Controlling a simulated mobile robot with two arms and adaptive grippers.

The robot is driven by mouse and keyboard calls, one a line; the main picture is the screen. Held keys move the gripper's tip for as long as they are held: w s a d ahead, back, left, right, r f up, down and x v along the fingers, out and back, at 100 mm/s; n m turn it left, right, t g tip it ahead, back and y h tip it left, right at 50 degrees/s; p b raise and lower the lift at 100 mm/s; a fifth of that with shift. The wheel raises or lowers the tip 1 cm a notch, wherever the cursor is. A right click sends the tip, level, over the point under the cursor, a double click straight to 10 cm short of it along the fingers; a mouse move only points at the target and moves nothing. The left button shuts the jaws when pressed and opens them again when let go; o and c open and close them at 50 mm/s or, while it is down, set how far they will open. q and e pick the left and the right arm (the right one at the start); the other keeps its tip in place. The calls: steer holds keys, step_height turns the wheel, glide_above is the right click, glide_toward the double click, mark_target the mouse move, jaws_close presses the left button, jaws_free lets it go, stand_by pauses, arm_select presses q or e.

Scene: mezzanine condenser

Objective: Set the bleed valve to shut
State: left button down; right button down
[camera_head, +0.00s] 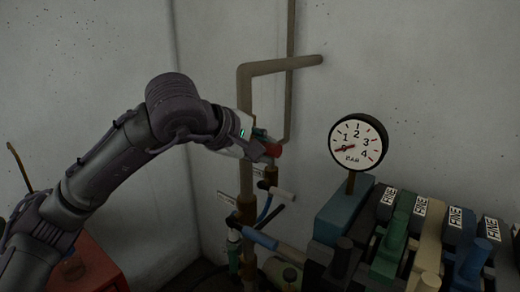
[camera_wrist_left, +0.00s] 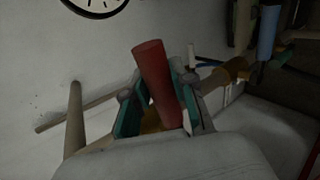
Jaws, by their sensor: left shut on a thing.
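My left gripper (camera_head: 266,148) is at the brown vertical pipe by the corner, shut on a red valve handle (camera_head: 274,150). In the left wrist view the red handle (camera_wrist_left: 153,70) stands up between the two fingers (camera_wrist_left: 160,100), its free end sticking out past them. The valve body behind the handle is mostly hidden by the gripper. Lower on the pipework are a valve with a white lever (camera_head: 283,193) and one with a blue lever (camera_head: 259,238). The small labels beside them are too small to read, so I cannot tell which is named bleed. My right gripper is not in view.
A round pressure gauge (camera_head: 358,142) stands on a blue block (camera_head: 342,208) to the right. Beside it is a row of coloured blocks with levers and "FINE" tags (camera_head: 420,206). A red box (camera_head: 90,266) is at lower left. A thin pipe (camera_head: 290,80) runs up the wall.

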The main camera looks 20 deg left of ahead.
arm_select(q)
steer(key=shift+f+m+y+b, duration=0.3)
steer(key=shift+f+y+b, duration=0.1)
steer(key=shift+f+b, duration=0.15)
steer(key=shift+f, duration=0.15)
steer(key=c, duration=0.9)
jaws_free()
steer(key=v, duration=1.2)
steer(key=shift+s, duration=0.1)
steer(key=shift+d, duration=0.15)
